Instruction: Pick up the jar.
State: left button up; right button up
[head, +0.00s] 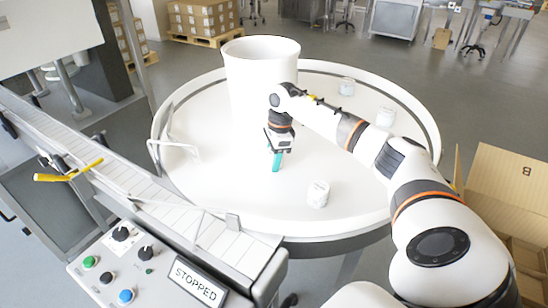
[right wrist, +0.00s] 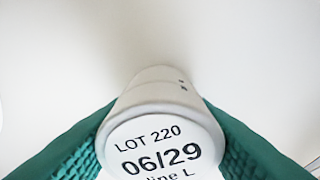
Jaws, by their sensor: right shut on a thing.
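My right gripper (head: 276,161) reaches down over the white round table (head: 225,185). In the right wrist view its green, ridged fingers press on both sides of a white jar (right wrist: 165,135), whose lid reads "LOT 220" and "06/29". In the head view that jar is hidden behind the gripper. I cannot tell whether it still touches the table. Three other white jars stand on the table: one near the front (head: 318,193), one at the right (head: 386,117) and one at the back (head: 346,86). My left gripper is out of view.
A large white cylinder (head: 262,70) rises from the table just behind my right gripper. A conveyor (head: 130,180) runs along the left, with a control panel (head: 135,265) and a "STOPPED" sign (head: 195,283) in front. An open cardboard box (head: 505,195) stands at the right.

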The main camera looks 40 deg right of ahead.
notch_tip(320, 180, up, 10)
jog(key=shift+b, duration=0.85)
